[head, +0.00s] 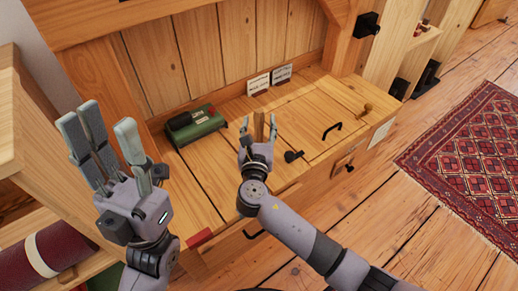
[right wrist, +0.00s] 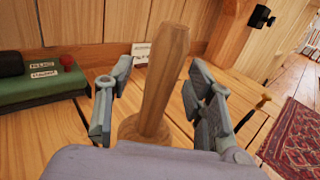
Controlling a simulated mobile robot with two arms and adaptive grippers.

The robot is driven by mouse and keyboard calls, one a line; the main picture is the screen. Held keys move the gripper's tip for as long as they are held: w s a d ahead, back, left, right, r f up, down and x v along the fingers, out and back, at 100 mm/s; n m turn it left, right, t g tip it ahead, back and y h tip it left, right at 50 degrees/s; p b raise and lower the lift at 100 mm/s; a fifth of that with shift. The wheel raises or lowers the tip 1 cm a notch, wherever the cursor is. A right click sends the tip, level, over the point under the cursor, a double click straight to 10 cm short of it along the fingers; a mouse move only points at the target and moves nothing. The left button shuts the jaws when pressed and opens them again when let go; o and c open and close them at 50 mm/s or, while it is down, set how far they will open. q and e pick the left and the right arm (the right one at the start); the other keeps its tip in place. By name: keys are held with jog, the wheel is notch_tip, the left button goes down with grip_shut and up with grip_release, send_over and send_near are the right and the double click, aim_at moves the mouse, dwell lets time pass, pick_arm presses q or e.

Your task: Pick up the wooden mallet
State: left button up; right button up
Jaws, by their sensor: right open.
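An upright wooden piece, which I take as the mallet (right wrist: 163,85), stands handle up on a round wooden base in the right wrist view. It widens towards the top. My right gripper (right wrist: 160,98) is open, with its fingers on both sides of the handle and visible gaps to it. In the head view the mallet (head: 259,128) shows as a small brown upright between the fingers of my right gripper (head: 259,123); its base is hidden there. My left gripper (head: 108,130) is open and empty at the left, its fingers pointing up.
A green box (head: 198,126) with a black roll stands on the wooden bench top (head: 205,170), left of the mallet.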

jog(key=shift+w, duration=0.2)
jog(key=shift+c, duration=0.6)
jog(key=shift+r, duration=0.1)
grip_shut()
